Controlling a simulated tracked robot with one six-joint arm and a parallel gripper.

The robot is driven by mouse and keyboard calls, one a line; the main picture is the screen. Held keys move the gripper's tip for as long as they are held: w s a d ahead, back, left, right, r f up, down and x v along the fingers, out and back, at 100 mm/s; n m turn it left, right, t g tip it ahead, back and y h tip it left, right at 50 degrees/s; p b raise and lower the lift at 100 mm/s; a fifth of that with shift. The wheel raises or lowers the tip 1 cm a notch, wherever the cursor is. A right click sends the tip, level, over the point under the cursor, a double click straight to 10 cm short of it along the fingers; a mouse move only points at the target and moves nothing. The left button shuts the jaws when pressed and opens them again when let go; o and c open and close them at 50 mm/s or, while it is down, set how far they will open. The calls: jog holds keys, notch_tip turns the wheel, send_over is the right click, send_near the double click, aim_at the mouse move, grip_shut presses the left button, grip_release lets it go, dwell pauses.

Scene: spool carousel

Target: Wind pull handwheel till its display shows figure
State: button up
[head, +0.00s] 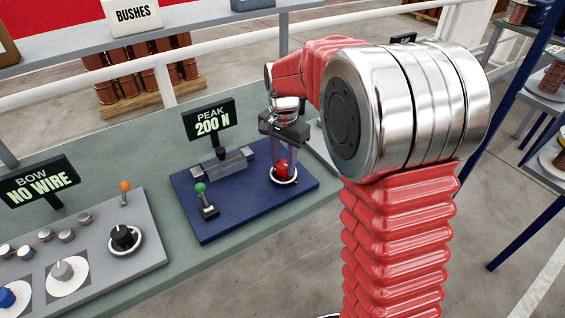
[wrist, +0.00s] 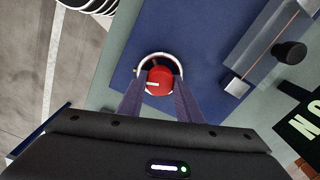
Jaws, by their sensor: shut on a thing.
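The pull handwheel is a red knob (head: 284,168) inside a white ring on a dark blue base plate (head: 230,215). It also shows in the wrist view as a red knob (wrist: 158,80) with a small pale mark on its left part. My gripper (head: 284,160) comes down on it from above, with one finger on each side, shut on the knob. In the wrist view my gripper (wrist: 156,88) has both fingertips at the knob's lower sides. The display (head: 210,120) behind the plate reads "PEAK 200 N".
A green-tipped lever (head: 203,196) and a grey clamp bar (head: 222,165) with a black knob share the plate. A grey panel (head: 150,255) with dials, an orange-tipped switch and a "BOW NO WIRE" sign (head: 40,185) stands left. A white rail (head: 110,88) runs behind the bench.

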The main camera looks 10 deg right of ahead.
aim_at(283, 164)
jog(key=shift+s+f, duration=0.15)
jog(key=o, duration=1)
jog(key=shift+o, duration=0.2)
jog(key=shift+r, duration=0.2)
jog(key=shift+w+r, duration=0.2)
jog(key=shift+r, duration=0.35)
notch_tip(283, 164, up, 12)
jog(key=shift+r, duration=0.2)
